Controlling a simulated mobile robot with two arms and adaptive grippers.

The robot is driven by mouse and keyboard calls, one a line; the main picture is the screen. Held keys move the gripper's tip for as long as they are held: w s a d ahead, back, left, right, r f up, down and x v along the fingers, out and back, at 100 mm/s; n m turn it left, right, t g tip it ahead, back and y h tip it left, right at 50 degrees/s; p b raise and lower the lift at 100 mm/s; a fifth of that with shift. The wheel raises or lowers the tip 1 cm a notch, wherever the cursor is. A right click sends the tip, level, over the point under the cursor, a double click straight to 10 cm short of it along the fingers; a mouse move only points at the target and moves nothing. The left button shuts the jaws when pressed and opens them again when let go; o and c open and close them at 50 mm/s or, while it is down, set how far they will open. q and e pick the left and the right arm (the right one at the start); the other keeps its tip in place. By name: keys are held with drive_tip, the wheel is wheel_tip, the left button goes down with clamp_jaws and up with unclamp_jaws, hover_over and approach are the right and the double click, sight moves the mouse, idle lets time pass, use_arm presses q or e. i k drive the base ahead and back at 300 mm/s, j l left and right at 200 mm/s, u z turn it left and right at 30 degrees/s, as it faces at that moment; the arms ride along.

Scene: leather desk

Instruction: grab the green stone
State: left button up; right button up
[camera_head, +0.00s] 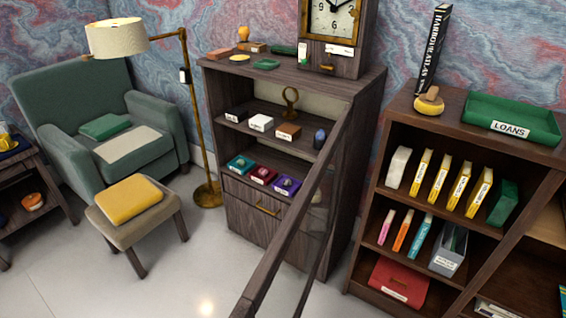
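No object can be surely told as the green stone. On top of the dark wooden cabinet (222,72) lie a flat green piece (266,64) and a longer dark green piece (283,50). On its lower shelf stands a teal box (241,164) with a white label, left of a red box (263,174) and a purple box (286,185); their contents are too small to identify. Neither of my grippers is in view.
A glass-paned door (296,215) stands open and extends forward from the cabinet's right side. A bookcase (454,122) stands at right, with a green LOANS tray (511,118) on top. A green armchair (62,98), footstool (128,208) and floor lamp (207,192) are at left. Front-left floor is clear.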

sight(242, 163)
drive_tip(key=i+j+z, duration=0.15)
drive_tip(key=z, duration=0.25)
drive_tip(key=j+z, duration=0.4)
drive_tip(key=i+j+z, duration=0.1)
drive_tip(key=j+z, duration=0.55)
drive_tip(key=z, duration=0.15)
